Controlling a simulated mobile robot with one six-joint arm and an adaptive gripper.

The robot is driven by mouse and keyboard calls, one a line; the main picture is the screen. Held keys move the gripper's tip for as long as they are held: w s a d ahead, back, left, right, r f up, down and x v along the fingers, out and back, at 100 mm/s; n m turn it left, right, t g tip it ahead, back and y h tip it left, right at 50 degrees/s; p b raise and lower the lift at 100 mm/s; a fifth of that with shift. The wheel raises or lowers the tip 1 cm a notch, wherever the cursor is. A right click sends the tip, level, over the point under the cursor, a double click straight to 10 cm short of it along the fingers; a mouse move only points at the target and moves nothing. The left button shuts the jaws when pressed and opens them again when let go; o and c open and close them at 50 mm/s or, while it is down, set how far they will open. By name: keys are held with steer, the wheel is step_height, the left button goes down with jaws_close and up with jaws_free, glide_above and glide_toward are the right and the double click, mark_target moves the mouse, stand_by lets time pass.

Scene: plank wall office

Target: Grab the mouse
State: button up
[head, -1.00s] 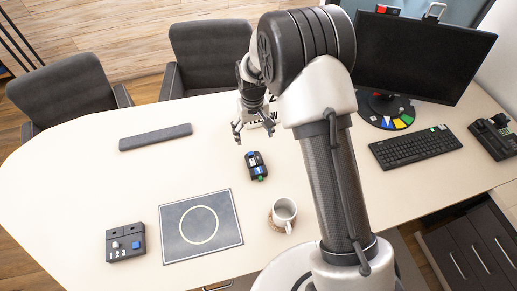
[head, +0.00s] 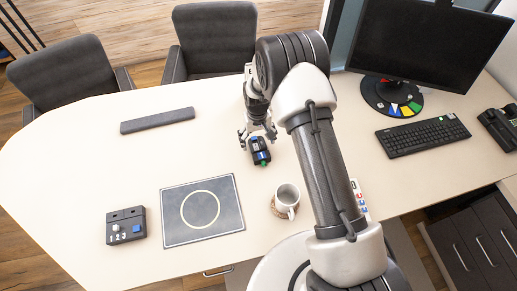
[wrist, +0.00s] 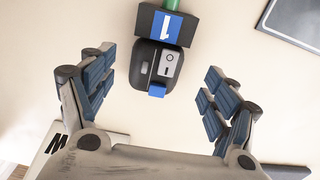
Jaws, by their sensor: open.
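The mouse (head: 259,149) is a small dark thing on the table with blue patches and a green bit at its near end. In the wrist view the mouse (wrist: 158,66) has a grey panel and a blue tab, and touches or adjoins a dark block marked "1" (wrist: 164,24) with a green part. My gripper (head: 258,133) is open at the far end of the mouse in the head view. In the wrist view its fingers (wrist: 158,85) stand wide apart on either side, with the mouse between and slightly ahead of them. I see no contact.
A mug (head: 286,200) on a coaster and a dark mat with a circle (head: 202,232) lie nearer. A black box marked 1 2 3 (head: 126,229), a grey bar (head: 158,120), keyboard (head: 423,137), monitor (head: 431,52) and phone (head: 499,127) stand around.

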mark_target(258, 146)
step_height(258, 146, down, 5)
steer(key=shift+d+r+b, duration=0.1)
steer(key=shift+d+b, duration=0.05)
steer(key=shift+b, duration=0.5)
steer(key=c, duration=1.2)
